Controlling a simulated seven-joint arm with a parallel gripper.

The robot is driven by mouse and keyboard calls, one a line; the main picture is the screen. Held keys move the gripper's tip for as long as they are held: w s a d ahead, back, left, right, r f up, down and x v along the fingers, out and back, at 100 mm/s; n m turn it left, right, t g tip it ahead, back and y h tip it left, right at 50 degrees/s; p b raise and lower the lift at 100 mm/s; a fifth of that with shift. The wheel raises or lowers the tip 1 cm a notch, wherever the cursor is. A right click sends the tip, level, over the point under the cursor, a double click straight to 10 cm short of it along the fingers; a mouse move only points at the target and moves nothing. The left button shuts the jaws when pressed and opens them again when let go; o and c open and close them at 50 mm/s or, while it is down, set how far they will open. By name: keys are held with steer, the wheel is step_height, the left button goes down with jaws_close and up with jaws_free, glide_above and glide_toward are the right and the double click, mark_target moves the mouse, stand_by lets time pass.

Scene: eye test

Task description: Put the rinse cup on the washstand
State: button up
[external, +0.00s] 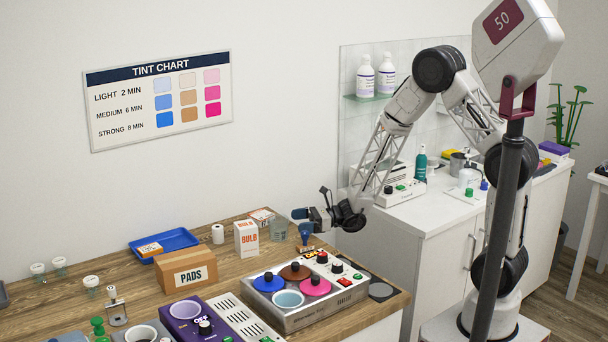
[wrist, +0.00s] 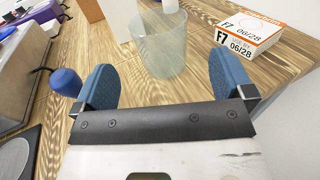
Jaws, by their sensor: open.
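A clear, greenish translucent cup (external: 278,230), which I take to be the rinse cup, stands upright near the far right of the wooden table. In the wrist view the cup (wrist: 162,48) appears ahead of my blue fingertips and centred between them. My gripper (external: 299,222) is open and empty, low beside the cup on its right side. Both fingers of my gripper (wrist: 160,62) show apart in the wrist view. The washstand (external: 422,212) is a white cabinet with a white top, to the right behind my arm. My arm hides part of it.
A white and orange box (wrist: 248,32) lies close to the cup, and a BULB box (external: 246,239) stands on its other side. A blue rounded object (wrist: 65,81) is left of my fingers. Bottles and a control panel (external: 399,192) occupy parts of the washstand; its front left top is clear.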

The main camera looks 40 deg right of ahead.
steer(key=shift+r, duration=0.1)
steer(key=s+d+r+n+g+h, duration=0.2)
steer(key=s+d+r+n+g, duration=0.2)
steer(key=s+r+n, duration=0.25)
steer(key=s+d+r+n+g+h, duration=0.2)
steer(key=s+d+r+n+g, duration=0.2)
steer(key=s+r+n, duration=0.3)
steer(key=s+d+r+n+t+h, duration=0.1)
steer(key=s+d+r+n+h, duration=0.2)
steer(key=s+d+h, duration=0.3)
steer(key=s+d+r+n+t+h, duration=0.2)
steer(key=s+d+n+h, duration=0.4)
steer(key=s+d, duration=0.6)
steer(key=d+r, duration=0.1)
steer(key=d, duration=0.4)
steer(key=shift+r+t+h, duration=0.3)
steer(key=shift+h, duration=0.1)
steer(key=shift+w+d, duration=0.1)
